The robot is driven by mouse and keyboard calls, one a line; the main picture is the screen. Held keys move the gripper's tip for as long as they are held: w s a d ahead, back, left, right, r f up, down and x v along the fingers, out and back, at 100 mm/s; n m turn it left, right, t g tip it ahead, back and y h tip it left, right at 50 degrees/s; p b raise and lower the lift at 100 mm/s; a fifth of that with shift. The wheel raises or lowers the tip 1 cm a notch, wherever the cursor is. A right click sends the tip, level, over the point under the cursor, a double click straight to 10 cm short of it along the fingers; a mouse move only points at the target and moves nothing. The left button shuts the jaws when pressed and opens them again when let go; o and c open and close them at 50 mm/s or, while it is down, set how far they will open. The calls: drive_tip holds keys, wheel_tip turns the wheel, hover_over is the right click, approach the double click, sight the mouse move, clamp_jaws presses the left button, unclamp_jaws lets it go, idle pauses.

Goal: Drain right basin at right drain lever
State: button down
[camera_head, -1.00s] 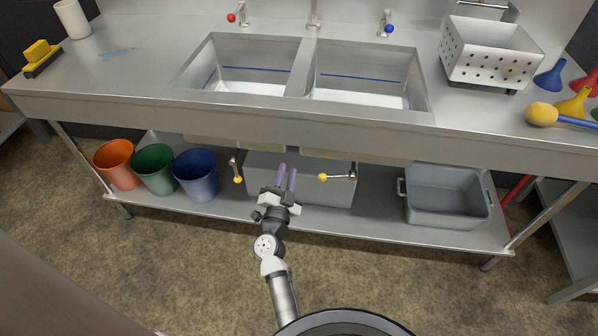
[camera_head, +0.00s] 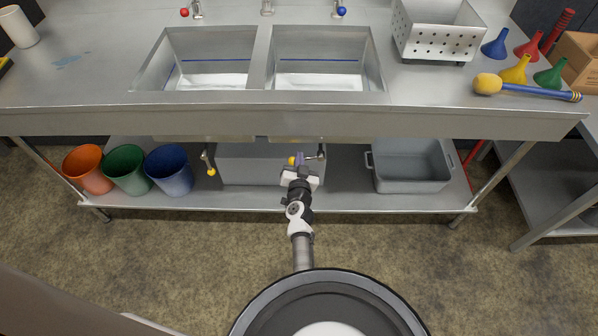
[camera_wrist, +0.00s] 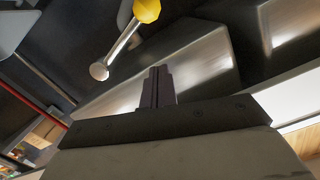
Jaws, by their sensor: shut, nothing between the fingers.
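The right drain lever (camera_head: 322,152) hangs under the counter's front, with a yellow knob at its left end. My gripper (camera_head: 300,160) is right at this knob in the head view and partly covers the lever. In the wrist view, the yellow knob (camera_wrist: 147,10) and its metal rod (camera_wrist: 119,44) lie above and left of my fingers (camera_wrist: 157,88). The fingers are together with nothing between them, and a gap shows between them and the rod. The right basin (camera_head: 318,52) has a blue line on its walls and a pale bottom.
The left drain lever's yellow knob (camera_head: 212,172) hangs to the left. A grey box (camera_head: 255,168) lies behind the levers on the lower shelf. A grey bin (camera_head: 412,168) stands right, and orange, green and blue buckets (camera_head: 170,170) stand left. The counter's front edge (camera_head: 300,122) overhangs the levers.

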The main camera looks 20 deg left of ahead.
drive_tip(key=shift+w+a+f+b, duration=0.2)
drive_tip(key=shift+a+f+b, duration=0.05)
drive_tip(key=shift+f+b, duration=0.35)
drive_tip(key=shift+w+a+f+b, duration=0.15)
drive_tip(key=shift+a+f+b, duration=0.15)
drive_tip(key=shift+f+b, duration=0.3)
drive_tip(key=shift+w+a+f+b, duration=0.25)
drive_tip(key=shift+f+b, duration=0.2)
drive_tip(key=shift+f, duration=0.3)
drive_tip(key=shift+f+n, duration=0.35)
drive_tip(key=shift+n, duration=0.15)
drive_tip(key=w+d+f+n+h+b, duration=0.1)
drive_tip(key=d+f+n, duration=0.5)
drive_tip(key=n, duration=0.7)
drive_tip(key=shift+w+f+t+h, duration=0.25)
drive_tip(key=shift+f+t+h, duration=0.15)
drive_tip(key=shift+f, duration=0.5)
drive_tip(key=shift+r, duration=0.1)
